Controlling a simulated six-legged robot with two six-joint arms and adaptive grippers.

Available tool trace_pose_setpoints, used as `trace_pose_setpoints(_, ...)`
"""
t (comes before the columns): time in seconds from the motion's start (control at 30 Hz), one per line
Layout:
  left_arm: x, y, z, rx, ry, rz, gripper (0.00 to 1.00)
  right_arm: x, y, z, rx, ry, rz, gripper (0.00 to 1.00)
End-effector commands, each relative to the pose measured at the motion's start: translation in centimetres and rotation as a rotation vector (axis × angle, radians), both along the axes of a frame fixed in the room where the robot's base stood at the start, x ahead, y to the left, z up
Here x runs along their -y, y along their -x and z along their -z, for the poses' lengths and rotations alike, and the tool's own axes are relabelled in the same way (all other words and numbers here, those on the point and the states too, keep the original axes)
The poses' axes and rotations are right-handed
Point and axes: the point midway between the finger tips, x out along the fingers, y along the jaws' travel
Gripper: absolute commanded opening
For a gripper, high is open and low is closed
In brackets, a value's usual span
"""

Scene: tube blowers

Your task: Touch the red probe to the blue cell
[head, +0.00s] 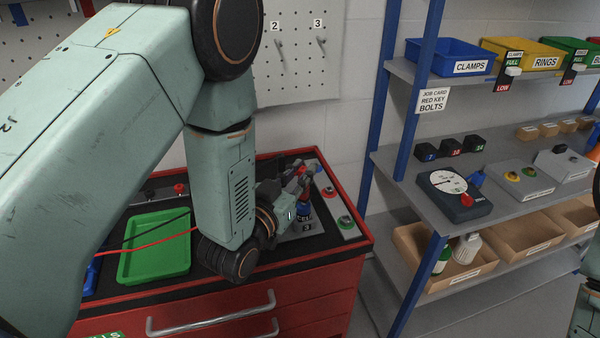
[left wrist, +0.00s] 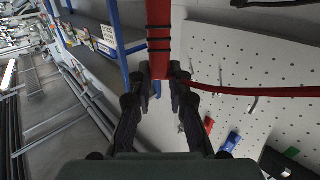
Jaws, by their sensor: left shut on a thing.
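My left gripper (head: 300,180) is over the back right of the red tool chest's top. In the left wrist view, its fingers (left wrist: 160,72) are shut on the red probe (left wrist: 159,40), a red rod with black bands. A red cable (left wrist: 250,91) runs off to the right there. In the head view I cannot clearly make out the probe; the gripper covers that spot. The blue cell (head: 304,211) stands upright in a grey holder just below the fingers, partly hidden by them. I cannot tell whether the probe touches it. My right gripper is not in view.
A green tray (head: 155,260) lies on the chest top (head: 345,258), with red and black leads crossing it. A grey button strip (head: 338,205) is right of the cell. Shelves with bins (head: 450,56) and a dial gauge (head: 446,183) stand to the right.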

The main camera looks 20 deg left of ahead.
Motion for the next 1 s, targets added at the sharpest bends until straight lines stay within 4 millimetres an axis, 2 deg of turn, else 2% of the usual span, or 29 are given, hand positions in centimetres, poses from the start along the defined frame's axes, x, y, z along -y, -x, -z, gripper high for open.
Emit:
trace_pose_setpoints(0.17, 0.0, 0.1, 0.1, -0.008, -0.001, 0.0, 0.0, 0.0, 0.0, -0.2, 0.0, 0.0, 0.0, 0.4)
trace_pose_setpoints(1.0, 0.0, 0.0, -3.7, -0.002, 0.0, 0.0, 0.0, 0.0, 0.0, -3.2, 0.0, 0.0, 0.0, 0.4)
